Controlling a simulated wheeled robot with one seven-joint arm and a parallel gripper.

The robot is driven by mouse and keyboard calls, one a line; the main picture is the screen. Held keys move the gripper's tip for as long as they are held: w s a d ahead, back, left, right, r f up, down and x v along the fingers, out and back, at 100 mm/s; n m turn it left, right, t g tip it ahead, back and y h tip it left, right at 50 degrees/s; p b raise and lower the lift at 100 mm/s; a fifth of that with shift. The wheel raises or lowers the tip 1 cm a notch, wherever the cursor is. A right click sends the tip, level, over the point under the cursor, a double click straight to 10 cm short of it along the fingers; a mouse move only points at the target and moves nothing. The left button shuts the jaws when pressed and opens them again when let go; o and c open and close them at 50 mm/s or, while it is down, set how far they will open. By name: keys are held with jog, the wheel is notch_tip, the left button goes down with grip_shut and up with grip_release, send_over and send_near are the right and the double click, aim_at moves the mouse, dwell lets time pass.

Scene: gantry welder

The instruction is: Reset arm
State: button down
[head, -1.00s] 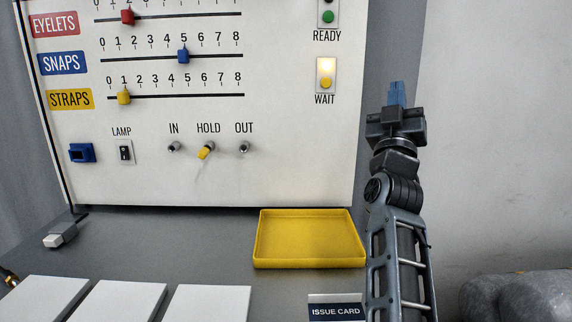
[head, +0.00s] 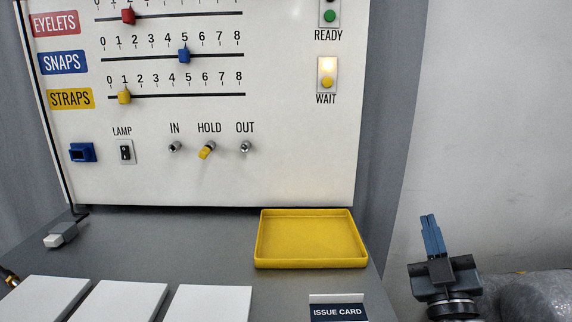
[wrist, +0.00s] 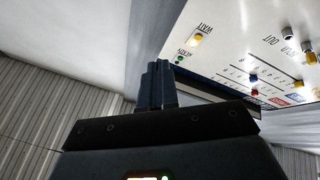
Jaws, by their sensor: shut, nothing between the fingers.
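My gripper (head: 432,236) is at the lower right in the head view, right of the bench and clear of it. Its blue fingers are shut together, point upward and hold nothing. In the wrist view the shut fingers (wrist: 157,84) show at the centre, with the panel tilted and upside down beyond them at the upper right. Most of my arm is out of the head view.
The white panel (head: 270,180) carries sliders, a lamp switch and a yellow-tipped lever (head: 206,150). A yellow tray (head: 312,263), several white slabs (head: 120,302), an issue card (head: 338,312) and a grey plug (head: 62,235) are on the bench. Grey rounded shapes (head: 540,298) lie at lower right.

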jog(key=s+f+g+y, duration=0.1)
jog(key=s+f, duration=0.4)
jog(key=s, duration=0.3)
jog(key=s+f+g, duration=0.2)
jog(key=s+f, duration=0.2)
jog(key=s, duration=0.3)
jog(key=s+f+g+y, duration=0.1)
jog(key=s+f, duration=0.4)
jog(key=s, duration=0.3)
jog(key=s+a+m+g, duration=0.1)
jog(key=s+m+g, duration=0.1)
jog(key=s, duration=0.9)
jog(key=s+a+r+m+g, duration=0.1)
jog(key=s+a+m+g, duration=0.1)
jog(key=s, duration=0.9)
jog(key=shift+m+g, duration=0.5)
jog(key=shift+r, duration=0.1)
